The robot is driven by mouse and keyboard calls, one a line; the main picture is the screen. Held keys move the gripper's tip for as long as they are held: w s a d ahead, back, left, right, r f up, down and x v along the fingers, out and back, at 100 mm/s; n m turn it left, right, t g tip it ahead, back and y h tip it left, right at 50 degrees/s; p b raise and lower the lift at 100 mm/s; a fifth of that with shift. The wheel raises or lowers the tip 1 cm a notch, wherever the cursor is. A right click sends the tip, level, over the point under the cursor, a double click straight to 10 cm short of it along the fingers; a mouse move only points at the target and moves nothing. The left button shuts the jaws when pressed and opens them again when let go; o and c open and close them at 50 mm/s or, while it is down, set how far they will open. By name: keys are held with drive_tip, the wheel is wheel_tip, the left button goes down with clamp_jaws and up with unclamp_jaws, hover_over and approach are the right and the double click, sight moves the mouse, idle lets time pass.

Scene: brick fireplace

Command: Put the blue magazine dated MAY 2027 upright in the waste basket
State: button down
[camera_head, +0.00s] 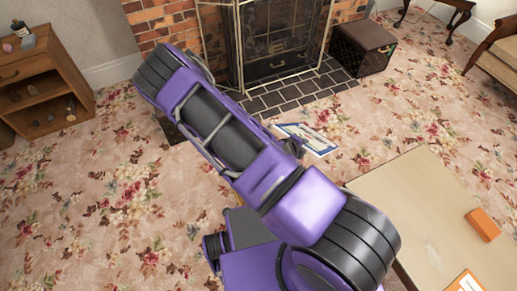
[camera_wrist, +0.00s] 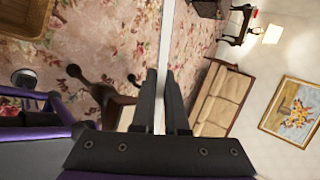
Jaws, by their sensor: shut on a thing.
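My gripper (camera_wrist: 163,85) is shut on a thin flat thing seen edge-on as a pale strip (camera_wrist: 166,35) in the wrist view. In the head view it is the magazine (camera_head: 318,142), with a blue border and a pale cover, out over the floor beside my arm. Its date cannot be read. My arm hides part of the floor in the head view.
A tan table (camera_head: 415,190) bears an orange block (camera_head: 483,224) and another orange item (camera_head: 466,283). A fireplace screen (camera_head: 275,45), a dark chest (camera_head: 362,47) and a wooden shelf unit (camera_head: 38,85) stand around. Flowered carpet at the lower left is clear.

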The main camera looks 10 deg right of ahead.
wheel_tip(320, 180, down, 6)
drive_tip(key=s+a+m+g+y+p, duration=0.1)
drive_tip(key=s+a+m+g+y, duration=0.1)
drive_tip(key=m+g+y, duration=0.1)
drive_tip(key=w+a+f+m+g+y+p, duration=0.25)
drive_tip(key=w+a+y, duration=0.35)
drive_tip(key=a, duration=0.6)
wheel_tip(320, 180, down, 13)
drive_tip(key=w+h+b, duration=0.1)
drive_tip(key=b, duration=0.9)
drive_tip(key=shift+a+f, duration=0.15)
drive_tip(key=c, duration=0.9)
unclamp_jaws()
drive_tip(key=shift+o, duration=0.2)
wheel_tip(320, 180, up, 18)
drive_tip(key=p, duration=0.4)
drive_tip(key=shift+s+f, duration=0.25)
drive_tip(key=shift+s, duration=0.15)
